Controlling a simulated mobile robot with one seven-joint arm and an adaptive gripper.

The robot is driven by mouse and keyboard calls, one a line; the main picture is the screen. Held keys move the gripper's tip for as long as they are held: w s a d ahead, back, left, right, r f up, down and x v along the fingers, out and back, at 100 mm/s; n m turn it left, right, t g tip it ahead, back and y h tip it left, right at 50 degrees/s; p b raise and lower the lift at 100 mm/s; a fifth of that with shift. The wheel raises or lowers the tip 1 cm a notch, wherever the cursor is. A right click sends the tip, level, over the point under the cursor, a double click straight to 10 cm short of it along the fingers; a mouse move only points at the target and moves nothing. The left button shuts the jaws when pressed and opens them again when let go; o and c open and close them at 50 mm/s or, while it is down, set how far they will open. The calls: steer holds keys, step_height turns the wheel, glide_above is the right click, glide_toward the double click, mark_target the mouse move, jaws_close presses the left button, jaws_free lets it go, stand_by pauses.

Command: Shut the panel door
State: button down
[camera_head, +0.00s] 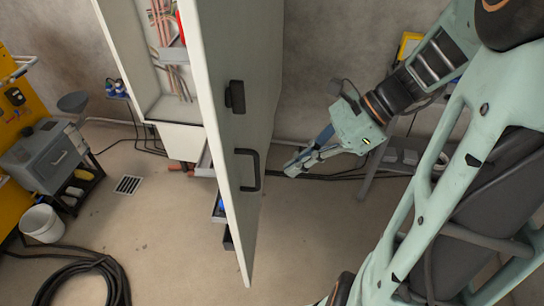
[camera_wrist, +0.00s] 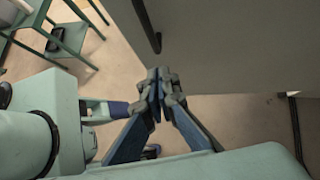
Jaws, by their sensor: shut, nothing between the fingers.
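The panel door (camera_head: 230,55) stands wide open, swung out from the cabinet (camera_head: 127,45), whose inside with pipes or cables shows to its left. The door has a dark bar handle (camera_head: 256,170) and a dark latch (camera_head: 235,97) above it. My gripper (camera_head: 290,170) is shut and empty, to the right of the door, at about handle height. In the wrist view, my fingertips (camera_wrist: 158,82) meet in front of the grey door (camera_wrist: 230,50), with the dark handle (camera_wrist: 147,25) just above them. I cannot tell whether they touch the door.
At the left are a grey box (camera_head: 45,155) on a stand, a white bucket (camera_head: 42,223) and a coiled black hose (camera_head: 85,280). A floor drain (camera_head: 128,185) lies left of the door. Behind my arm is a stand (camera_head: 385,165). The floor in front of the cabinet is mostly clear.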

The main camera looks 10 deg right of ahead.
steer(key=shift+w+a+f+p, duration=0.1)
steer(key=shift+a+f+p, duration=0.1)
steer(key=shift+a, duration=0.95)
steer(key=shift+a+f+p, duration=0.15)
steer(key=shift+a, duration=1)
steer(key=shift+a, duration=0.1)
